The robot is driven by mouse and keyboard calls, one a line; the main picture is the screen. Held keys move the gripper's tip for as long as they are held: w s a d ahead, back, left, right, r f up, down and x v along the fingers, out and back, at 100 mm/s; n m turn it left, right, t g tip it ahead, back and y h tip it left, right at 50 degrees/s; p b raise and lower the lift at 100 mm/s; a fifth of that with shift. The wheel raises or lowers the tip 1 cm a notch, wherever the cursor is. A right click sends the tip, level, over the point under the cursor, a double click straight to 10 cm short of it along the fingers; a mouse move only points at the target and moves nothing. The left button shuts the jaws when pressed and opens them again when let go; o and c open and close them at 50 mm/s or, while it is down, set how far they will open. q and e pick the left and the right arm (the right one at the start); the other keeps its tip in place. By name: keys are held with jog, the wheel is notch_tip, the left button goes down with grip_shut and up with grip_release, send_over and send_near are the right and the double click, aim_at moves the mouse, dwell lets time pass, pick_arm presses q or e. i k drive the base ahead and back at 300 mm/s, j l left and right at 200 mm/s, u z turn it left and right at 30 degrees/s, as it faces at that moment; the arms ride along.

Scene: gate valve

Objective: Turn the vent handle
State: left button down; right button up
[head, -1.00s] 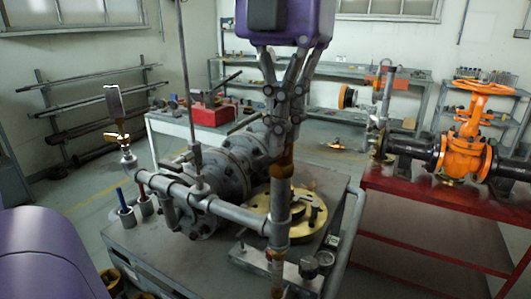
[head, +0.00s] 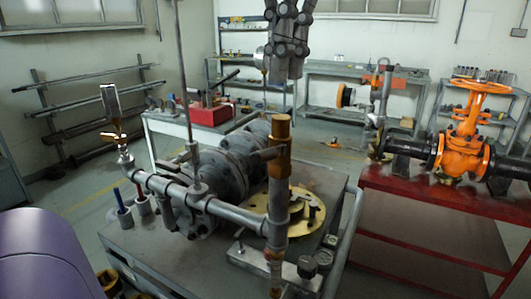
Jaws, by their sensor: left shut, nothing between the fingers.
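A grey pipe assembly (head: 235,213) stands on the metal bench in the middle. At its right end rises an upright post with a brass-coloured upper part (head: 278,135). At the left pipe end is a small brass fitting (head: 116,136). My right gripper is out of view.
A flanged grey body (head: 232,172) lies behind the pipe. A brass disc (head: 308,214) lies on the bench (head: 150,250) to the right. An orange gate valve (head: 466,140) stands on a red table (head: 420,200). Open air surrounds my left gripper.

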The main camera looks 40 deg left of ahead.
aim_at(171, 167)
jog(key=k, duration=1)
